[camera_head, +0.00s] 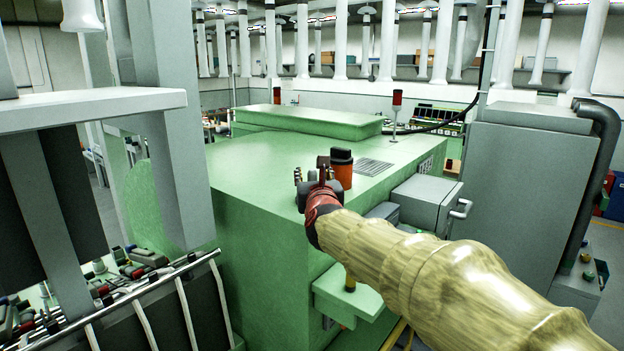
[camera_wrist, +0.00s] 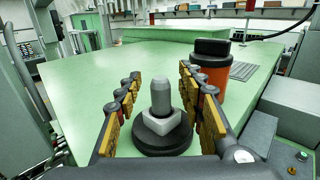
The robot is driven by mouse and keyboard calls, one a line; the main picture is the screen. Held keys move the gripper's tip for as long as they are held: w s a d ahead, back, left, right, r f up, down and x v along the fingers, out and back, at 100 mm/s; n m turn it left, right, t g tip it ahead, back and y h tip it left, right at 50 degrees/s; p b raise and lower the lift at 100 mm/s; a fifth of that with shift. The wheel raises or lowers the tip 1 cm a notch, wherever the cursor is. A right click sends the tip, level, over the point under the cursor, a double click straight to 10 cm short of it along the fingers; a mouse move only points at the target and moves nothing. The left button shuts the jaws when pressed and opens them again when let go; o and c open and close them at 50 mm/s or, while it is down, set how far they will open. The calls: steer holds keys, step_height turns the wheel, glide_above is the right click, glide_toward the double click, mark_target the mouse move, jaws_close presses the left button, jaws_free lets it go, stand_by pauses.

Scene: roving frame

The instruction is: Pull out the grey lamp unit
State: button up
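A grey unit with a rounded peg and a square, nut-like collar (camera_wrist: 161,122) stands upright on a black round base on the green machine top (camera_wrist: 110,80). I take it for the grey lamp unit. In the wrist view my gripper (camera_wrist: 159,76) is open, one padded finger on each side of it, with a gap visible on both sides. In the head view my gripper (camera_head: 316,184) is over the near edge of the green top (camera_head: 255,170), and the grey unit cannot be made out there.
An orange cylinder with a black cap (camera_head: 342,174) stands close beside my gripper; it also shows right of the right finger in the wrist view (camera_wrist: 212,76). A vent grille (camera_head: 374,166) and a grey box (camera_head: 425,200) lie to the right. The green top further back is mostly clear.

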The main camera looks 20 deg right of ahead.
steer(key=shift+c, duration=1)
steer(key=c, duration=0.8)
steer(key=shift+r, duration=0.1)
jaws_close()
